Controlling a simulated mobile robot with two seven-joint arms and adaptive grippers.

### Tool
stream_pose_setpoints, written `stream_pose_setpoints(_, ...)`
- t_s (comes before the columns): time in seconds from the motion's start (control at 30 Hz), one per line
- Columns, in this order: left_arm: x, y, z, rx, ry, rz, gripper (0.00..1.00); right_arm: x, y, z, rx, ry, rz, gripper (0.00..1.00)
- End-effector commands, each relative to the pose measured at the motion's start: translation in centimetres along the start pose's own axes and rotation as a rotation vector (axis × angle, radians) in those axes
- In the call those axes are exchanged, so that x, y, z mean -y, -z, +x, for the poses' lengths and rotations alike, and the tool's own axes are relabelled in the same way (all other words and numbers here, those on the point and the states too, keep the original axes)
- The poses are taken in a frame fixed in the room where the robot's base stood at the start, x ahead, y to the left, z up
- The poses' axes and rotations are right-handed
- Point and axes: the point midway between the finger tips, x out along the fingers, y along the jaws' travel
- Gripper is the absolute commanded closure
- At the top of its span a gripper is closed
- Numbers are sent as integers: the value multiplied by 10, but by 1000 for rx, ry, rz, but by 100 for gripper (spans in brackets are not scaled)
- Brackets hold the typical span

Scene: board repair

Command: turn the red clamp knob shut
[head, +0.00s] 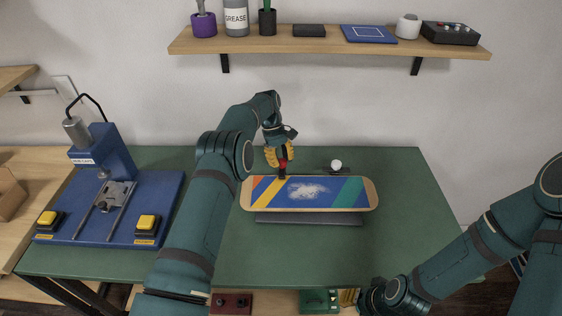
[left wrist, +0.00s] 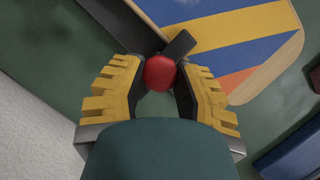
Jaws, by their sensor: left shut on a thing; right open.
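The red clamp knob (left wrist: 160,72) sits between the yellow fingers of my left gripper (left wrist: 157,88) in the left wrist view, beside a dark clamp bar at the board's edge. In the head view the left gripper (head: 279,158) points down over the far left edge of the skateboard deck (head: 335,205), with the red knob (head: 283,164) just showing at its fingertips. The left gripper is shut on the knob. The deck lies striped side up on a dark support (head: 310,218). My right gripper (head: 349,298) is open at the table's front edge, partly hidden and away from the board.
A blue press (head: 105,160) with yellow buttons stands at the left of the green table (head: 400,240). A white ball-like knob (head: 336,164) stands behind the deck. A wall shelf (head: 330,46) with jars and boxes hangs above. The table's right side is clear.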

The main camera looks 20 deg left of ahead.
Motion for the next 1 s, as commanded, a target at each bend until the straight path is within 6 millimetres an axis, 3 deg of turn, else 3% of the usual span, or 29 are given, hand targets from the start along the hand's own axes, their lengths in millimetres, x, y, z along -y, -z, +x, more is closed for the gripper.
stream_pose_setpoints(0.6, 1, 0, 3, 5, 23, 40, 100, -1, 1, 2, -2, 0, 0, 60)
stream_pose_setpoints(0.63, 1, 0, 3, 5, 23, 39, 62, -1, 1, 2, -2, 0, 0, 60)
stream_pose_setpoints(0.7, 1, 0, 3, 4, 22, 39, 37, -1, 1, 2, -2, 0, 0, 60)
stream_pose_setpoints(1.0, 0, 0, 1, 1, 19, 40, 35, -1, 0, 2, -2, 0, 0, 60)
